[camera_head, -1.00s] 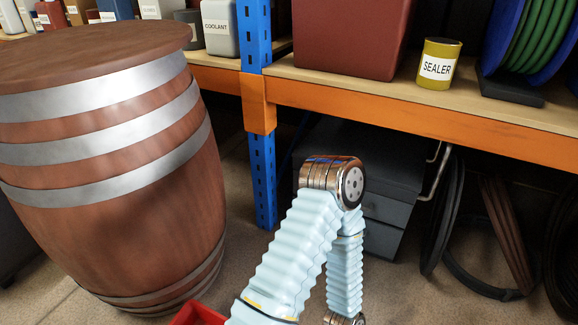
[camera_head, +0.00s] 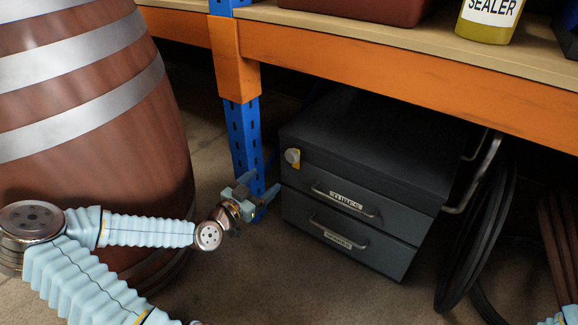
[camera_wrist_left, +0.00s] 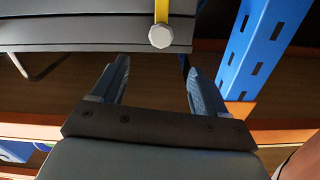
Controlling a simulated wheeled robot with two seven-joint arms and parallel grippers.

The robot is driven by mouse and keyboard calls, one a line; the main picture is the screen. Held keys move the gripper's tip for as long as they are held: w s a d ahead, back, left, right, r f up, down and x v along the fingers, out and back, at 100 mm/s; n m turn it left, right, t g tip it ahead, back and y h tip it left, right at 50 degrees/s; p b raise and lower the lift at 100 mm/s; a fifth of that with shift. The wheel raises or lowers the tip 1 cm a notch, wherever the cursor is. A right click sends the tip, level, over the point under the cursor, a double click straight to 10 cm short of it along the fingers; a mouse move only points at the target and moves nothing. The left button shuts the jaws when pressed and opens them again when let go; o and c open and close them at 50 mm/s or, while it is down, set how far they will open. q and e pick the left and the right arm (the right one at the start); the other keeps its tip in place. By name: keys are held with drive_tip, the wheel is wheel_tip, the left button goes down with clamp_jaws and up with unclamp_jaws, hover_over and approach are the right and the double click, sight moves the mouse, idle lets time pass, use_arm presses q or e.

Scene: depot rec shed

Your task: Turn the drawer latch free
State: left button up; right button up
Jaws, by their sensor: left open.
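The dark grey drawer cabinet (camera_head: 345,215) stands on the floor under the shelf, with two labelled, handled drawers that look shut. The drawer latch is a pale knob (camera_head: 291,156) on a yellow piece at the cabinet's upper left front. My left gripper (camera_head: 262,191) is open and empty, low and left of the latch, beside the blue post. In the left wrist view, the latch knob (camera_wrist_left: 161,36) shows beyond the open fingers (camera_wrist_left: 158,66), apart from them. The yellow piece (camera_wrist_left: 161,10) runs up from it there. My right gripper is not in view.
The blue rack post (camera_head: 245,140) stands close behind my left gripper. The orange shelf beam (camera_head: 400,75) runs above the cabinet. A wooden barrel (camera_head: 120,130) is on the left. Dark hoops (camera_head: 480,240) hang at the right. Floor in front of the drawers is clear.

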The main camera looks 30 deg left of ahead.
sight(290, 157)
use_arm(q)
drive_tip(key=w, duration=0.4)
drive_tip(key=w+b, duration=0.1)
drive_tip(key=w, duration=0.4)
drive_tip(key=w+d+b, duration=0.1)
drive_tip(key=w, duration=0.3)
drive_tip(key=shift+w, duration=0.2)
drive_tip(key=c, duration=1.1)
drive_tip(key=shift+o, duration=0.2)
